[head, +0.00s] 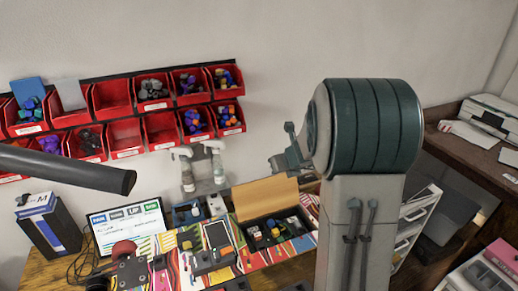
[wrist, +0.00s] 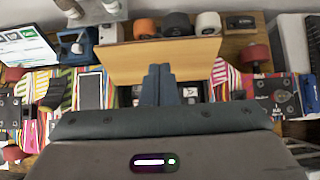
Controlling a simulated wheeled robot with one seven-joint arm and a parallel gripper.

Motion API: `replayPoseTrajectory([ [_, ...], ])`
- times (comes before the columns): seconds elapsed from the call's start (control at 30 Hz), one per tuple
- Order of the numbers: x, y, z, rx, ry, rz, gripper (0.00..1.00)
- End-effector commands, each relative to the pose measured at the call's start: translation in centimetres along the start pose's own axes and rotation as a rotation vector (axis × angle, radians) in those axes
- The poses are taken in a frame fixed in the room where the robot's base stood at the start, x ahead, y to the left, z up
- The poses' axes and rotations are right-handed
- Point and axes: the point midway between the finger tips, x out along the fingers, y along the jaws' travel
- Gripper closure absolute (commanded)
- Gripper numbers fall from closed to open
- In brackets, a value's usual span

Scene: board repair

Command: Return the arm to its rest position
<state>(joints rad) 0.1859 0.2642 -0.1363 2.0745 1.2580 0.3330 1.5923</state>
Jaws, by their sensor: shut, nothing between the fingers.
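My arm rises at the right of the head view, a pale column with a dark green ribbed joint at its top. My gripper (head: 290,150) points left from behind that joint, raised in front of the wall and well above the bench. In the wrist view, the two dark fingers of my gripper (wrist: 159,84) are together with nothing between them. Behind the fingers in that view stands the tan lid of an open box (wrist: 120,62); the box also shows in the head view (head: 265,200). Part of the arm behind the joint is hidden.
Red wall bins (head: 113,97) with small parts hang at the left. The bench holds a striped mat (head: 300,247), a screen (head: 128,228) and a blue-black box (head: 50,228). A dark bar (head: 65,168) crosses the left. A printer (head: 487,115) stands on the right shelf.

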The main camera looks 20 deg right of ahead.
Motion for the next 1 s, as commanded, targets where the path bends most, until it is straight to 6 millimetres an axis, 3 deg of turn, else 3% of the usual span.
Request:
replayPoseTrajectory([
  [0.13,-0.5,0.7,0.0,-0.052,-0.002,0.014,1.0],
  [0.23,-1.9,2.7,0.0,-0.227,-0.007,0.054,1.0],
  [0.47,-8.1,10.0,-2.7,-1.001,-0.029,0.206,1.0],
  [0.7,-14.5,14.7,-9.2,-1.868,-0.035,0.352,1.0],
  [0.9,-18.6,15.4,-15.3,-2.52,0.01,0.478,1.0],
  [1.0,-19.9,15.1,-17.5,-2.752,0.045,0.535,1.0],
])
